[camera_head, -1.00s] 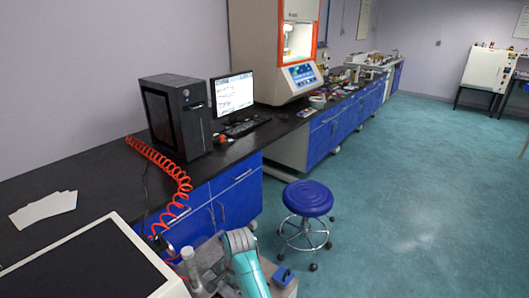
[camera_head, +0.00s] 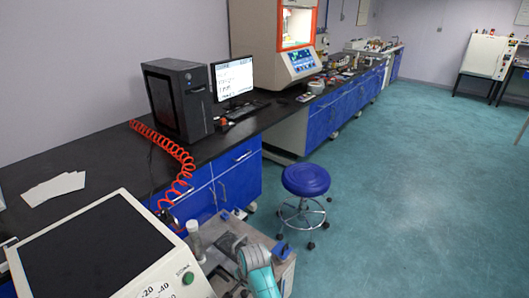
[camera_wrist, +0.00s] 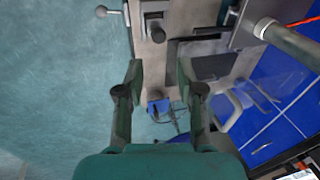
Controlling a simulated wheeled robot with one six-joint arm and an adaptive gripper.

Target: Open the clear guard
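A tall beige machine (camera_head: 257,30) with an orange-framed front opening (camera_head: 311,12) stands on the bench at the back. Its inside is lit; whether a clear guard covers the opening is too small to tell. My gripper (camera_wrist: 162,75) is open and empty in the wrist view, its two dark green fingers well apart. Below it are grey metal fixtures and teal floor. The tall machine is far from it and cannot be made out in the wrist view.
A white box with a black top (camera_head: 95,250) stands in the left foreground. A metal-topped unit (camera_head: 228,228) is beside my arm. A blue stool (camera_head: 305,180) stands before the bench. The bench holds a computer (camera_head: 178,98), monitor (camera_head: 233,78) and orange coiled hose (camera_head: 165,145). Floor at right is clear.

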